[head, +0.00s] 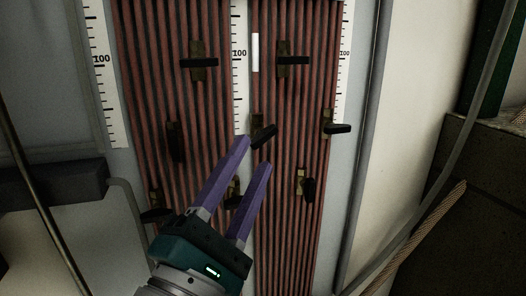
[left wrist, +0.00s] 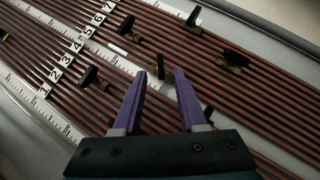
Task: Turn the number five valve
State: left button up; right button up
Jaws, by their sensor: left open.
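Several dark valve handles on brass bodies are fixed to the panel of red tubes. My left gripper (head: 256,155) has purple fingers, apart and empty. Its tips are close to a slanted handle (head: 264,135) near the panel's middle. In the left wrist view a handle (left wrist: 161,66) shows in the gap between the fingertips (left wrist: 160,74); contact cannot be told. A number 5 label (left wrist: 88,33) lies in a row of white number plates there. Which valve belongs to it cannot be told. My right gripper is not in view.
Other handles are nearby: a crosswise one (head: 293,60) at upper right, an upright one (head: 176,142) at left, and others (head: 338,128) (head: 307,188) at right. A white scale strip (head: 239,90) runs between the tube banks. A grey pipe (head: 362,150) edges the panel.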

aim_at(262, 142)
pick_arm(q)
jog(key=shift+b+x, duration=0.3)
jog(key=shift+x, duration=1.7)
grip_shut()
